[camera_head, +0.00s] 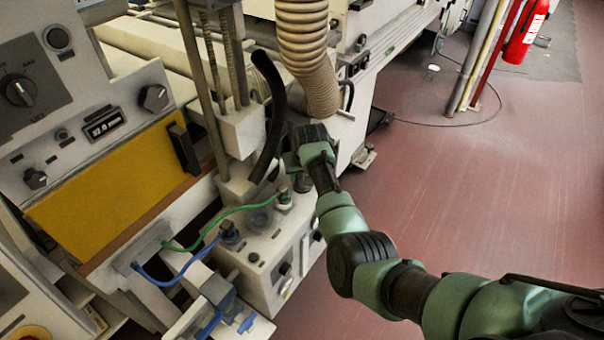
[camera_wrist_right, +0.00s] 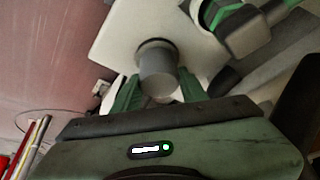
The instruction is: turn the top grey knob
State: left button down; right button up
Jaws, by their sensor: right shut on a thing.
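A grey round knob (camera_wrist_right: 158,72) with a dark collar stands on a pale panel in the right wrist view. My right gripper (camera_wrist_right: 158,90) has its two green fingers on either side of the knob, closed on it. In the head view my right gripper (camera_head: 296,168) reaches in from the right, at the back of a pale box (camera_head: 262,250). There the arm and gripper hide the gripped knob and the fingertips are hard to make out. My left gripper is not in view.
A green hose (camera_head: 215,220) and a blue hose (camera_head: 185,270) run to fittings on the box. A black curved hose (camera_head: 270,115) and a ribbed beige duct (camera_head: 305,50) hang close to my right gripper.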

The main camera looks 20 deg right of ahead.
jog(key=shift+m+h, duration=0.3)
jog(key=shift+m, duration=1.1)
jog(key=o, duration=1.4)
jog(key=shift+c, duration=0.2)
jog(key=v, duration=0.7)
jog(key=shift+a+r, duration=0.15)
jog(key=shift+r, duration=0.25)
